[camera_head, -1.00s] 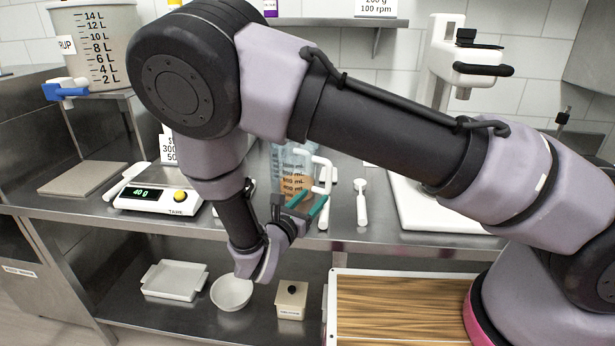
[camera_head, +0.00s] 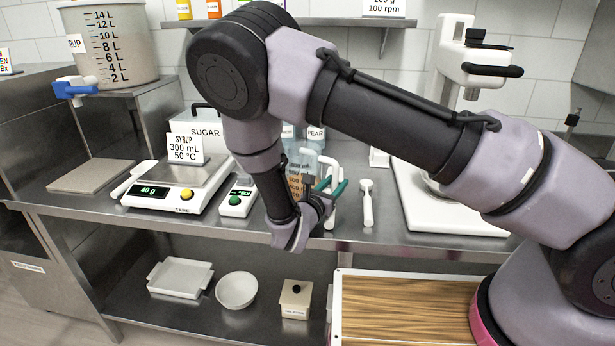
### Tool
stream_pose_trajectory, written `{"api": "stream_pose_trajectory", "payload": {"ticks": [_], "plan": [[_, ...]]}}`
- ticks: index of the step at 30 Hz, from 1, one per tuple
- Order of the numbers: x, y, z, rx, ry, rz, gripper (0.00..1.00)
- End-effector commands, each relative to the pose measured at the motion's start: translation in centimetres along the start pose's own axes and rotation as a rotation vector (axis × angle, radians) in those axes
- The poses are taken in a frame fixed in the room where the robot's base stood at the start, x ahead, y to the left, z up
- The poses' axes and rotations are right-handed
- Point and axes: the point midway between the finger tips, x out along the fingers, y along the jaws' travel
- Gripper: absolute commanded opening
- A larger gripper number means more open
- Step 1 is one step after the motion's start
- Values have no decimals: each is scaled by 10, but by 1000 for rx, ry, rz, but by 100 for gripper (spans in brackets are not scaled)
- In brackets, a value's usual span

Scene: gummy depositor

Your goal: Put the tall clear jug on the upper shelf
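The tall clear jug (camera_head: 297,185) stands upright on the steel counter, with mL marks and amber contents visible. It is partly hidden behind my arm, and its white handle is on its right. My gripper (camera_head: 332,187) is at the handle, its two teal fingertips apart, one on each side of it. I cannot tell whether they touch it. The upper shelf (camera_head: 335,22) runs along the back wall, partly hidden behind my arm.
On the upper shelf stand small coloured bottles (camera_head: 214,8) and a sign (camera_head: 384,8). On the counter are a scale (camera_head: 165,197), a small device with a green display (camera_head: 237,203), a sugar container (camera_head: 197,130), a white spoon (camera_head: 367,203) and a white machine (camera_head: 455,205).

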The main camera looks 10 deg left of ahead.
Motion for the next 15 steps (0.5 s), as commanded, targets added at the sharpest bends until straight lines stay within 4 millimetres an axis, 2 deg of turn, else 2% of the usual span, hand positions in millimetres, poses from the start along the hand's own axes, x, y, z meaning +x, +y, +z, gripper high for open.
{"api": "stream_pose_trajectory", "payload": {"ticks": [1,3,15], "plan": [[0,0,0,0,0,0,20],[0,0,0,0,0,0,0],[0,0,0,1,0,0,0]]}}
